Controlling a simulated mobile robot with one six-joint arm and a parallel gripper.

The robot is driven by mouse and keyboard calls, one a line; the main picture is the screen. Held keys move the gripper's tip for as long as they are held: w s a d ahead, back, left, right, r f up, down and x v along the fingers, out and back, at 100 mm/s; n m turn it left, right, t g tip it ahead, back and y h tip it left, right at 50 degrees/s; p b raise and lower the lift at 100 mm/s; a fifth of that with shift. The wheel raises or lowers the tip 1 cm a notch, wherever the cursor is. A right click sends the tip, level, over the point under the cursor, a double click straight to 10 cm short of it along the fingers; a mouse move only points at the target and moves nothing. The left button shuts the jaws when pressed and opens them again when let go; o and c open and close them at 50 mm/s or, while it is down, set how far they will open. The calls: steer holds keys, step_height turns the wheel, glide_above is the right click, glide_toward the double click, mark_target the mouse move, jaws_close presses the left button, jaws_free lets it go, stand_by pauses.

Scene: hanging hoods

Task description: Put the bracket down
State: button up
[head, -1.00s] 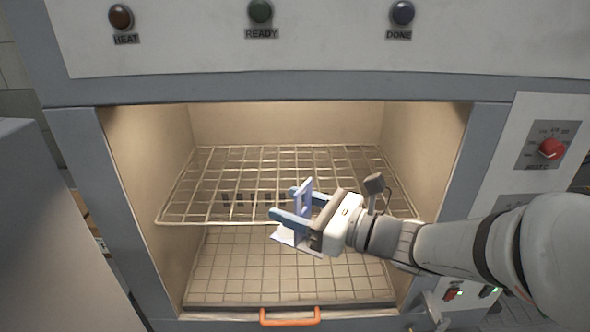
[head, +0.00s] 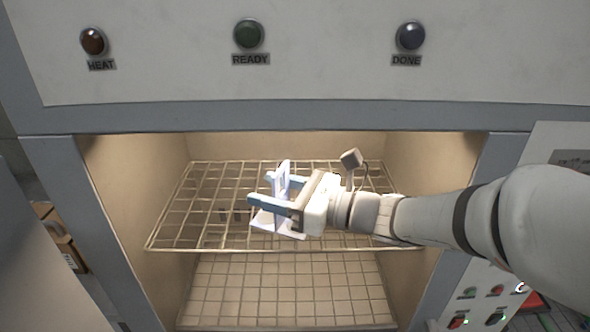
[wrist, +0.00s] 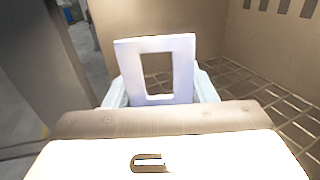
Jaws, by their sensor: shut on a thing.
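The bracket (head: 283,184) is a pale lavender piece with a flat base and an upright plate with a rectangular window. In the wrist view the windowed plate (wrist: 128,72) stands up between the fingers. My gripper (head: 262,190) is shut on the bracket, with its blue fingers on either side of it. It holds the bracket in the oven opening, over the wire rack (head: 195,201). I cannot tell whether the bracket's base touches the rack. The gripper hides part of the rack.
The oven side walls (head: 125,190) flank the rack, and its upper frame (head: 300,117) runs above. A lower gridded floor (head: 290,290) lies under the rack. The rack's left part is bare. HEAT, READY and DONE lamps (head: 249,33) sit above the opening.

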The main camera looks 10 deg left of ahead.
steer(key=w+a+p, duration=0.2)
steer(key=w, duration=0.7)
steer(key=f, duration=0.2)
steer(key=f+p, duration=0.1)
steer(key=f, duration=0.1)
steer(key=w+f+p, duration=0.1)
steer(key=f, duration=0.1)
steer(key=shift+a+f, duration=0.25)
steer(key=shift+f, duration=0.25)
steer(key=shift+f, duration=0.1)
steer(key=shift+f+b, duration=0.15)
steer(key=shift+b, duration=0.2)
steer(key=o, duration=1.3)
